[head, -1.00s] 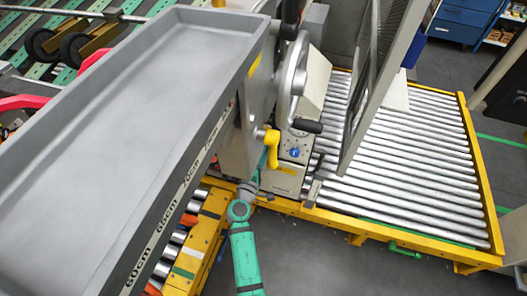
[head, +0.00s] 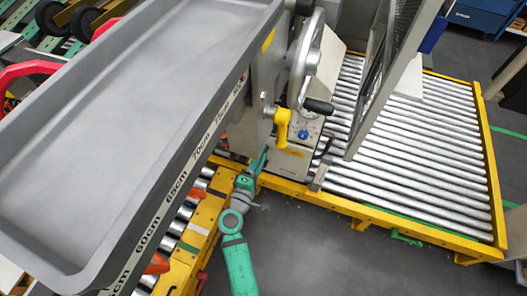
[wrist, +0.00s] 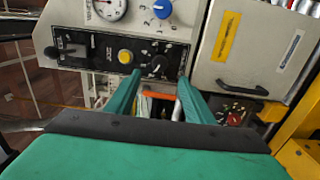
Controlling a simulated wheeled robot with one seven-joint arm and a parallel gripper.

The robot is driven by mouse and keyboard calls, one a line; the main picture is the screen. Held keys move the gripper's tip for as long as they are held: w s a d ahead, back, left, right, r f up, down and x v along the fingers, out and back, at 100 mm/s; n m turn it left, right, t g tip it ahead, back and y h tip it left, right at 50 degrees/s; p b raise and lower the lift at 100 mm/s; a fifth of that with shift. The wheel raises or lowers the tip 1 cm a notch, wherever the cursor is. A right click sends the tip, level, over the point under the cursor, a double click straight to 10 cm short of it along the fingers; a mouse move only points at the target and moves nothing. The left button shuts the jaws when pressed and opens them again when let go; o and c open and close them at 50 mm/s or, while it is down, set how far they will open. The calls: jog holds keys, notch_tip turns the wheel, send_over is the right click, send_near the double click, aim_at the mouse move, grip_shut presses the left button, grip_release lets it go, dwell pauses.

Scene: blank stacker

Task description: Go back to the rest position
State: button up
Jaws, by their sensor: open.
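My gripper (wrist: 157,100) shows in the wrist view with its two green fingers apart and nothing between them. It faces the lower part of a grey control panel (wrist: 75,50) with a gauge, a blue knob, a black knob and a yellow button. In the head view my green arm reaches up from the bottom, and its end is beside the machine's control box (head: 290,160), below a yellow handle (head: 282,124). The fingertips are too small there to make out clearly. I cannot tell whether they touch the panel.
A large grey tray (head: 150,90) with a centimetre scale fills the left. A roller conveyor (head: 420,150) with a yellow frame lies at the right. A yellow rail (head: 205,220) runs beside my arm. In the wrist view a cover with a black handle (wrist: 242,87) is at the right. Bare floor (head: 330,255) lies below.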

dwell(0.4)
jog(key=s+f+m+g+y, duration=0.2)
jog(key=s+f+y, duration=0.15)
jog(key=s, duration=0.65)
jog(key=s+f+m+g+y, duration=0.1)
jog(key=s+f+m+y, duration=0.3)
jog(key=s, duration=0.6)
jog(key=s+d+r+m+h, duration=0.1)
jog(key=s+r+m, duration=0.3)
jog(key=s+r, duration=0.2)
jog(key=s+d+r+m+t+h, duration=0.1)
jog(key=s+r+m, duration=0.3)
jog(key=s, duration=0.7)
notch_tip(320, 180, up, 2)
jog(key=shift+s+d+r, duration=0.15)
jog(key=shift+d+r, duration=0.1)
jog(key=shift+d, duration=0.5)
jog(key=c, duration=0.4)
